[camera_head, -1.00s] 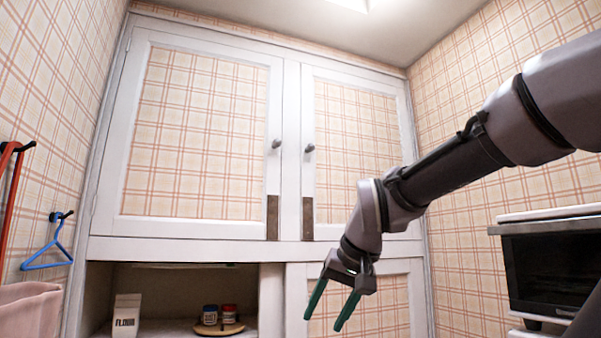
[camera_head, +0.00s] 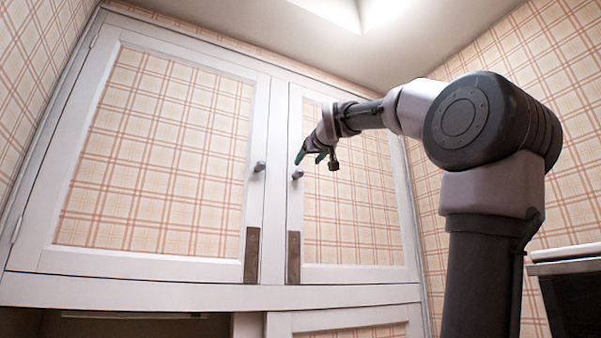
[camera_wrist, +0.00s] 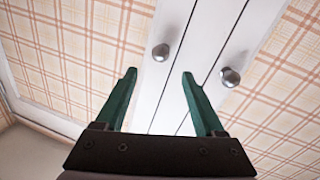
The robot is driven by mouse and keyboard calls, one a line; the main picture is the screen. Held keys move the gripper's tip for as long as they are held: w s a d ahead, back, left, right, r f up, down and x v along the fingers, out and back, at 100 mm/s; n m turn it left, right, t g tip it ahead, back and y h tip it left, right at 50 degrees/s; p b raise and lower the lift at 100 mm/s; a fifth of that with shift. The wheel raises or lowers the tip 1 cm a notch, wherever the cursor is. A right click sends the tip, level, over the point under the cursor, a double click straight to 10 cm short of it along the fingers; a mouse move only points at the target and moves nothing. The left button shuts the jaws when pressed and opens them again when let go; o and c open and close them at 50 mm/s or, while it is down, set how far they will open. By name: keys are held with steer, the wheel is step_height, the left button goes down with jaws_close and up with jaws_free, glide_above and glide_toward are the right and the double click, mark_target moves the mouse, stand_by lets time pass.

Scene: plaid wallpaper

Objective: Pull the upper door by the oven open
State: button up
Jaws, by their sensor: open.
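The right upper door (camera_head: 350,225), on the oven's side, has a plaid panel in a white frame and is shut. Its round grey knob (camera_head: 297,174) is near its left edge. My gripper (camera_head: 310,157) is open and empty, in front of this door close to the knob. In the wrist view, the green fingers (camera_wrist: 160,73) are spread, and the right door's knob (camera_wrist: 161,52) shows between and just beyond their tips. I see no contact with it. The left upper door (camera_head: 150,150) is also shut; its knob (camera_wrist: 229,77) lies right of the fingers there.
The oven (camera_head: 575,300) stands at the lower right, partly cut off. A white ledge (camera_head: 120,290) runs below the doors, with an open shelf (camera_head: 30,322) under it at left. A plaid wall (camera_head: 545,120) bounds the right side. The space before the left door is clear.

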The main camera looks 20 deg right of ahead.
mark_target(300, 171)
steer(key=w, duration=0.3)
steer(key=w+d, duration=0.1)
steer(key=w, duration=0.5)
steer(key=shift+d+f, duration=0.1)
steer(key=shift+d, duration=0.1)
jaws_close()
stand_by(1.0)
